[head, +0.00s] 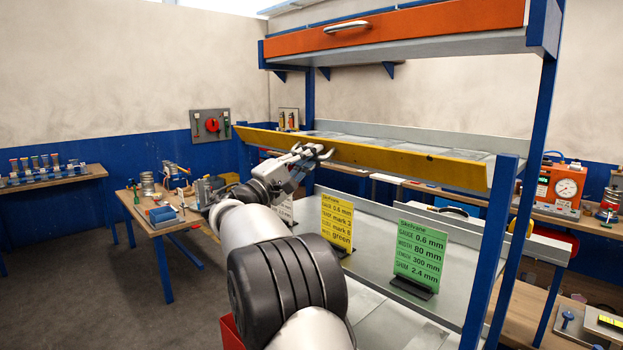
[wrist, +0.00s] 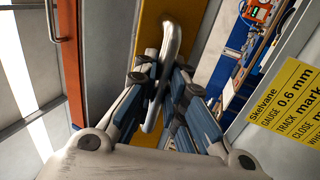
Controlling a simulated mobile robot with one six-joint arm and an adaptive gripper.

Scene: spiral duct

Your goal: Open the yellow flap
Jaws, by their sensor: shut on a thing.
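The yellow flap (head: 400,160) is a long narrow panel across the front of the middle shelf of a blue-framed rack. Its face also shows in the wrist view (wrist: 148,30), with a pale metal bar handle (wrist: 172,38) on it. My gripper (head: 312,153) is at the flap's front, left of its middle. In the wrist view my gripper (wrist: 155,85) is shut around the handle, with fingers on both sides of it. The fingers hide part of the handle. Metal shelf surface shows above and behind the flap's upper edge.
An orange flap (head: 400,30) with its own handle is above. Below, a green card (head: 421,252) and a yellow card (head: 337,222) stand on a metal shelf. A blue post (head: 492,245) is at the right. Benches with tools stand left and right.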

